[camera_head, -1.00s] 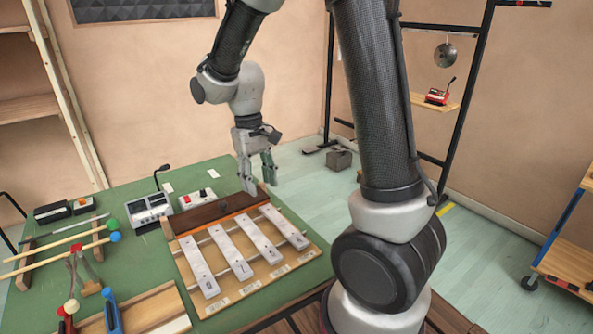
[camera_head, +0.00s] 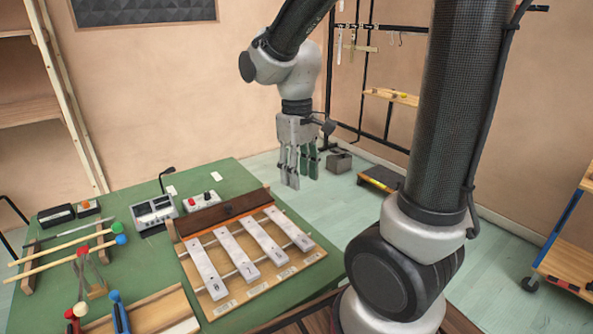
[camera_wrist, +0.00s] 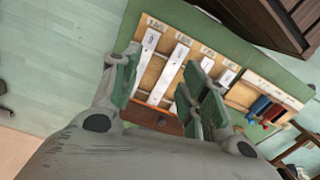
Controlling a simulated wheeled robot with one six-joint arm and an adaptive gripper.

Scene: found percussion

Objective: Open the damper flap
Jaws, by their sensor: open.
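The damper flap (camera_head: 232,208) is a long dark brown board with an orange edge along the far ends of the pale metal bars (camera_head: 236,254). It looks lowered along the bar ends, but its exact tilt is hard to tell. In the wrist view part of the flap (camera_wrist: 152,118) shows between my fingers. My gripper (camera_head: 302,180) is open and empty, fingers pointing down. It hangs in the air just beyond the flap's right end, apart from it. In the wrist view my gripper (camera_wrist: 166,95) has its green-padded fingers spread, hiding part of the instrument.
A grey mixer (camera_head: 153,212) and a small box with knobs (camera_head: 201,201) stand left of the flap on the green table (camera_head: 150,265). Mallets on a rack (camera_head: 70,252) lie further left. A grey block (camera_head: 339,160) is on the floor behind. Air around my gripper is clear.

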